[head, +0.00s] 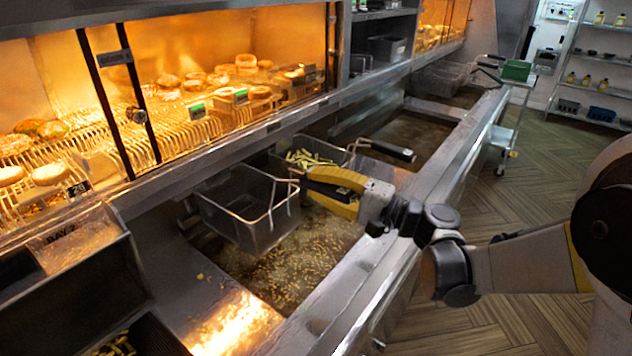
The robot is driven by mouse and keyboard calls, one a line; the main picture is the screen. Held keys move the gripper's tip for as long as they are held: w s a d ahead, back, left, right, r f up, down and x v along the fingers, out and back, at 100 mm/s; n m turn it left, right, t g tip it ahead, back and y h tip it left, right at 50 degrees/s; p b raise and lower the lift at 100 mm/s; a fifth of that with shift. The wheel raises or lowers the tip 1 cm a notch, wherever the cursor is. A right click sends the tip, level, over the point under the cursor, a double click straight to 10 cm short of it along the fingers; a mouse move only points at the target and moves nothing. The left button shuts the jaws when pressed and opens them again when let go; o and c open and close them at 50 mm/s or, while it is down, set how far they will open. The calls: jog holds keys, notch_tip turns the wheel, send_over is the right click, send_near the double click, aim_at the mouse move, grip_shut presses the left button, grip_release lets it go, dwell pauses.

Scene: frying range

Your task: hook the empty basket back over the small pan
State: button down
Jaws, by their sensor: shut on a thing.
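A grey wire basket (236,211) is at the left side of a fryer pan, with no food visible inside it. Its wire handle frame rises on the right to my gripper (306,183). My gripper is yellow and black, and is shut on the basket's handle; the grip hides most of that handle. The pan below (285,272) holds oil with many loose fries in it. I cannot tell whether the basket touches the pan's back edge or hangs free. Which pan is the small one is not clear.
A second basket with fries (312,158) sits just behind, its black handle (393,150) pointing right. Another oil pan (405,135) lies beyond. A heated display (200,90) overhangs the left.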

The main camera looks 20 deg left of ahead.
jog(key=shift+f+b, duration=0.55)
jog(key=shift+f, duration=0.05)
jog(key=c, duration=1.3)
grip_release()
jog(key=s+d+f+n+t+h, duration=0.1)
jog(key=s+d+f+h, duration=0.2)
jog(key=s+d+h, duration=0.3)
jog(key=s+d+f+n+h, duration=0.1)
jog(key=s+d+f+h, duration=0.2)
jog(key=d, duration=1.4)
jog(key=s+d+f+t+h, duration=0.1)
jog(key=s+d+f+h, duration=0.2)
jog(key=s+d+h, duration=0.6)
jog(key=shift+s+d+n+t, duration=0.3)
jog(key=shift+s+d+n, duration=0.1)
jog(key=shift+s+d, duration=0.75)
jog(key=shift+w, duration=0.15)
